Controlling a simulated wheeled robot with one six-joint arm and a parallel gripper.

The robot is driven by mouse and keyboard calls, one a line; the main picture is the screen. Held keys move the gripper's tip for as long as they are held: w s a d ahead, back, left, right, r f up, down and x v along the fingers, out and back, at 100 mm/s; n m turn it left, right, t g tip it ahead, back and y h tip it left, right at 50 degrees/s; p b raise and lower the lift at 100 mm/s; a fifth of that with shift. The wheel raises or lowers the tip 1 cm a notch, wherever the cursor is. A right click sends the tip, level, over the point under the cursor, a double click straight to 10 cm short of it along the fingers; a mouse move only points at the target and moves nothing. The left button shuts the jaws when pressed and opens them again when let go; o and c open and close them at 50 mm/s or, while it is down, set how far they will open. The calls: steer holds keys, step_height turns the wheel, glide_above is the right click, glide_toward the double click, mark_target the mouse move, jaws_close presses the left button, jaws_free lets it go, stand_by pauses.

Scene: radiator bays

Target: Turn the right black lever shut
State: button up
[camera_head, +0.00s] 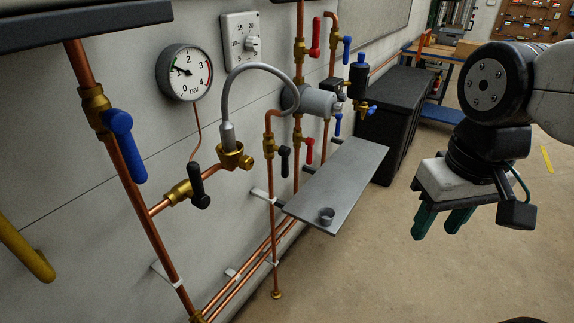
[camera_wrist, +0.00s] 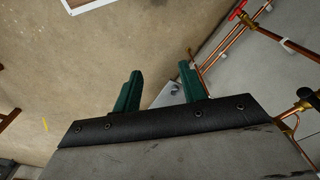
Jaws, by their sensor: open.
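The right black lever (camera_head: 284,161) hangs down beside a vertical copper pipe, from a brass valve (camera_head: 269,145) below the bent grey hose. It runs roughly along the pipe. The left black lever (camera_head: 199,188) sits on a brass valve on the branch pipe below the gauge. My gripper (camera_head: 437,226) is open and empty, pointing down over the floor, well to the right of both levers and apart from them. Its two green fingers also show spread in the wrist view (camera_wrist: 160,72).
Blue levers (camera_head: 125,146) and red levers (camera_head: 315,36) sit on nearby pipes. A black chest (camera_head: 400,110) stands behind the shelf. The floor below my gripper is clear.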

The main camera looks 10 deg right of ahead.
steer(key=w+d+f+n+h, duration=0.1)
steer(key=w+d+f+n, duration=0.15)
steer(key=w+f, duration=1.5)
steer(key=n+t+y, duration=0.5)
steer(key=t+y, duration=0.7)
steer(key=t, duration=0.2)
glide_toward(287, 169)
steer(key=x, duration=1.1)
steer(key=shift+w+f, duration=0.1)
steer(key=shift+w, duration=0.1)
jaws_close()
